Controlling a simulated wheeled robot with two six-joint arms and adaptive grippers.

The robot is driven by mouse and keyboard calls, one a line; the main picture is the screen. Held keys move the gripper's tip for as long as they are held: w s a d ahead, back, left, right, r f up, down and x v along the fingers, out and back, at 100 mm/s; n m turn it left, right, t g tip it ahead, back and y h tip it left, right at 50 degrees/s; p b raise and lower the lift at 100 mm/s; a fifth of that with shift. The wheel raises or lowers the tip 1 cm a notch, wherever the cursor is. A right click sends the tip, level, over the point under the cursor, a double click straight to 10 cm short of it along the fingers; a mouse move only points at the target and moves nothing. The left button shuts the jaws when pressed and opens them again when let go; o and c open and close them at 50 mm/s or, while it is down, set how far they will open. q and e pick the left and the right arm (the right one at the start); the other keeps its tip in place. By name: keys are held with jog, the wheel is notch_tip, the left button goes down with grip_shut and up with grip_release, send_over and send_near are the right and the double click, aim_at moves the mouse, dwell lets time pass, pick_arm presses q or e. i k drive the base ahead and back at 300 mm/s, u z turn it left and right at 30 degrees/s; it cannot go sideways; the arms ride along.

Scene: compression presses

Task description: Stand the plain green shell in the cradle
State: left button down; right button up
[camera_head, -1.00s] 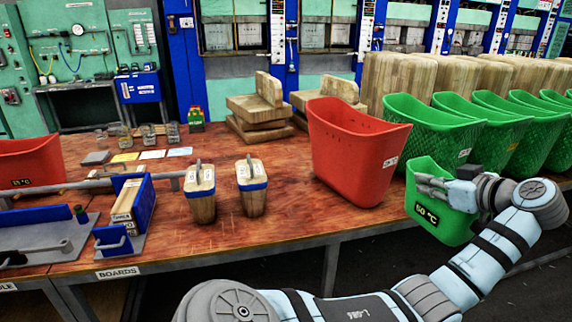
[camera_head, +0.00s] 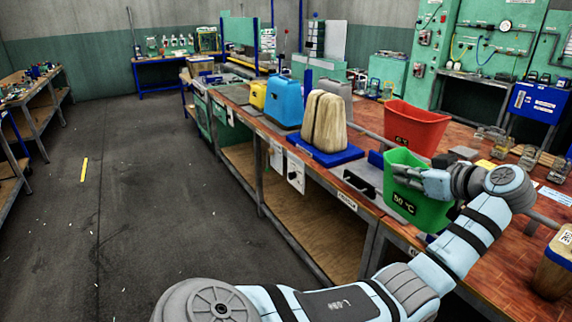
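The smooth green shell (camera_head: 412,207) with a black "50 °C" label is held upright in the air in front of the bench edge. My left gripper (camera_head: 408,177) is shut on its upper rim; the fingertips are partly hard to make out against the shell. Behind and left of the shell, a grey plate with dark handles and blue parts (camera_head: 362,180) lies on the bench above a small edge label, which seems to mark the cradle. The shell hides part of this fixture. My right gripper is out of view.
A red shell (camera_head: 418,127) stands behind the green one. A wooden form (camera_head: 325,122) stands on a blue base left of the fixture, beside blue (camera_head: 285,102) and yellow (camera_head: 258,94) covers. A wooden block (camera_head: 555,265) stands at right.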

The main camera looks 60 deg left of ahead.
aim_at(381, 178)
jog(key=u, duration=0.7)
jog(key=i, duration=1.65)
